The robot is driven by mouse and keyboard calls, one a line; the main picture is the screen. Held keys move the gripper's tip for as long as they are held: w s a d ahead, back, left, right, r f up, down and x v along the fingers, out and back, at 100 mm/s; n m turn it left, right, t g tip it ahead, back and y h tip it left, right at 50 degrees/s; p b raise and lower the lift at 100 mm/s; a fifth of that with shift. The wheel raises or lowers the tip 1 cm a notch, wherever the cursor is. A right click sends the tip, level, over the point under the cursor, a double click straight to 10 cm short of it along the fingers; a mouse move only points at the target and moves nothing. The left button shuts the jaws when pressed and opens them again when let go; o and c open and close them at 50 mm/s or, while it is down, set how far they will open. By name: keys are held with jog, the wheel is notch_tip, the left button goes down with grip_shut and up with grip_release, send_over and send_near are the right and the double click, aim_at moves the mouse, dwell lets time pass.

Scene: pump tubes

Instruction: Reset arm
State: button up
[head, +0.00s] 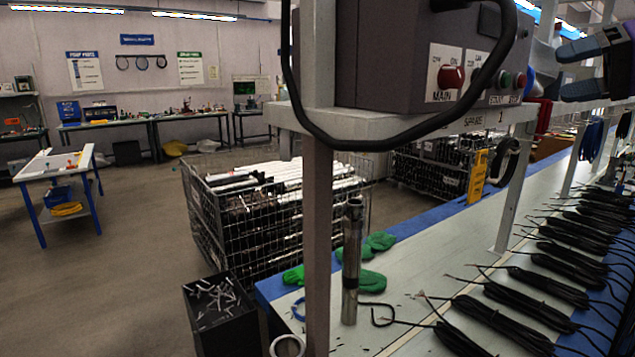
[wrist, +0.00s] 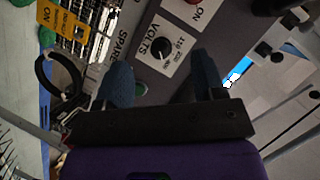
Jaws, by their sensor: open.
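My gripper (wrist: 160,72) is in the wrist view, with its two blue fingers spread apart and nothing between them. It faces a grey control box whose VOLTS dial (wrist: 161,49) shows between and beyond the fingers. In the head view my gripper (head: 562,72) is at the upper right edge, partly cut off, raised above the bench and to the right of the control box (head: 385,55). A silver pump tube (head: 351,265) stands upright on the near end of the bench, apart from my gripper.
Several bundles of black cable (head: 545,285) lie along the bench (head: 415,265). Green gloves (head: 371,281) lie by the tube. White posts and a shelf carry the control box. A wire cage (head: 255,235) holding tubes and a black bin (head: 220,335) stand left. Open floor lies further left.

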jog(key=s+a+f+g+h, duration=0.1)
jog(key=s+a+f+h, duration=0.3)
jog(key=s+f, duration=0.4)
jog(key=s+a+f+g+h, duration=0.2)
jog(key=s+a+f+h, duration=0.3)
jog(key=f, duration=0.7)
jog(key=shift+s+a+n+g+h, duration=0.3)
jog(key=shift+s+h, duration=0.9)
jog(key=shift+s, duration=0.9)
